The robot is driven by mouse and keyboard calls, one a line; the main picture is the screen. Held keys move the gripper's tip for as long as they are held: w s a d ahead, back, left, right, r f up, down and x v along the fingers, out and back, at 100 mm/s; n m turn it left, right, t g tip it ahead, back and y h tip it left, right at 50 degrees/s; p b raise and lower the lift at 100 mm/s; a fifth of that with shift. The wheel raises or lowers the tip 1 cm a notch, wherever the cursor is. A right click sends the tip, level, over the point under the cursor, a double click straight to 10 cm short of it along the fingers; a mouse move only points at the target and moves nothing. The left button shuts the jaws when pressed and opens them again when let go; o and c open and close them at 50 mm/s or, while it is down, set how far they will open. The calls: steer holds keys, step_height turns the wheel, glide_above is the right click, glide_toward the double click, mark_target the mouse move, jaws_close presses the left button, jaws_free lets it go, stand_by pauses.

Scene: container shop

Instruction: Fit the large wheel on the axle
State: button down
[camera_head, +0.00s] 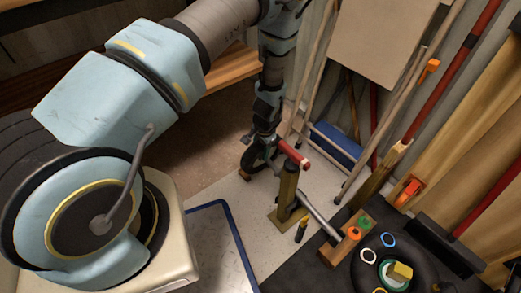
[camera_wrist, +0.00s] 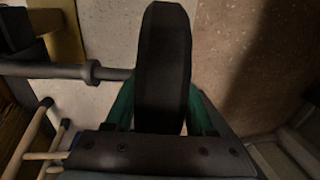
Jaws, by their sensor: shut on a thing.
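The large wheel (camera_wrist: 162,65) is black and stands nearly edge-on in the wrist view, between the green fingers of my gripper (camera_wrist: 162,112). My gripper is shut on it. A dark grey axle (camera_wrist: 50,70) with a collar comes in from the left and reaches the wheel's left side. I cannot tell whether its tip is inside the hub, which is hidden.
More rings and a green roll (camera_head: 394,276) lie at lower right. Long poles (camera_head: 410,110) lean on the wall. Bare floor (camera_head: 215,190) lies left of the wheel.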

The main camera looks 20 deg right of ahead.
steer(key=shift+s+d, duration=0.1)
steer(key=shift+s, duration=0.1)
steer(key=shift+s+d+f+p, duration=0.1)
steer(key=shift+s+d+p, duration=0.1)
steer(key=shift+s, duration=0.45)
steer(key=shift+s+d+f+p, duration=0.1)
steer(key=shift+s+d, duration=0.05)
steer(key=shift+s, duration=0.5)
steer(key=shift+s+d, duration=0.1)
steer(key=shift+s, duration=0.2)
steer(key=shift+s+d+f, duration=0.15)
steer(key=shift+s, duration=0.4)
steer(key=shift+s+d+f, duration=0.1)
steer(key=shift+s+d, duration=0.05)
steer(key=shift+s, duration=0.4)
steer(key=shift+s, duration=0.1)
